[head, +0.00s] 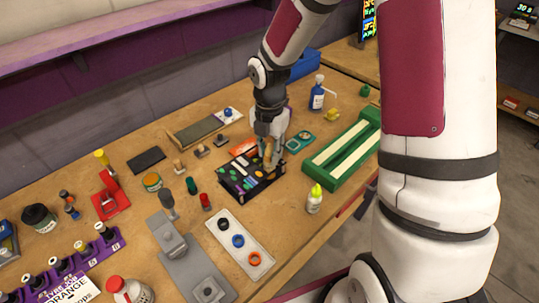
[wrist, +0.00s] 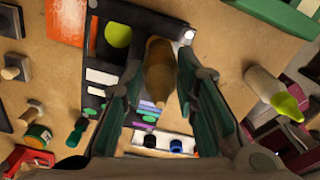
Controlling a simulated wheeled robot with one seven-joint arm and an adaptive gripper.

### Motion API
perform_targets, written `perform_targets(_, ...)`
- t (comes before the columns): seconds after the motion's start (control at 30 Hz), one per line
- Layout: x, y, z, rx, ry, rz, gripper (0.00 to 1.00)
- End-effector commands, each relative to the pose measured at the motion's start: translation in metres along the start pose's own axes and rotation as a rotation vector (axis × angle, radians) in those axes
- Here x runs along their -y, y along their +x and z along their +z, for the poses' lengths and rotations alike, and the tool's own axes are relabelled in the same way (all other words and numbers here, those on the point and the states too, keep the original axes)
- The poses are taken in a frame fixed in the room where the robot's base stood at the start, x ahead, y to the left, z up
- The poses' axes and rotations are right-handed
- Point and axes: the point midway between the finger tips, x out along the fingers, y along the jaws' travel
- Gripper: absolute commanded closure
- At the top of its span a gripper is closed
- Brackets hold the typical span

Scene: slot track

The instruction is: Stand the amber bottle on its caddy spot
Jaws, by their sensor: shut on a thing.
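The amber bottle (wrist: 160,68) is between the two fingers of my gripper (wrist: 160,85) in the wrist view. In the head view the bottle (head: 268,152) is partly hidden by the fingers and looks roughly upright. My gripper (head: 270,158) is shut on it, at the right part of a black caddy (head: 234,196) with coloured patches. The caddy (wrist: 104,54) lies under and left of the bottle in the wrist view, with a yellow-green round spot (wrist: 118,35) on it. The bottle's base is hidden, so I cannot tell whether it touches the caddy.
A white bottle with a yellow-green cap (head: 314,200) stands right of the caddy. A green tray (head: 345,150) lies beyond it. A white strip with rings (head: 240,240) lies in front. A blue bottle (head: 317,95) stands behind. Small stamps and jars crowd the left side.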

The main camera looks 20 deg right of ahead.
Motion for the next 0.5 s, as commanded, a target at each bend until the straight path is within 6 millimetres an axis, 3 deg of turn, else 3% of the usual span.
perform_targets(0.13, 0.0, 0.018, 0.0, -0.001, 0.0, 0.0, 1.0)
perform_targets(0.5, 0.0, 0.022, 0.0, 0.0, 0.001, 0.0, 1.0)
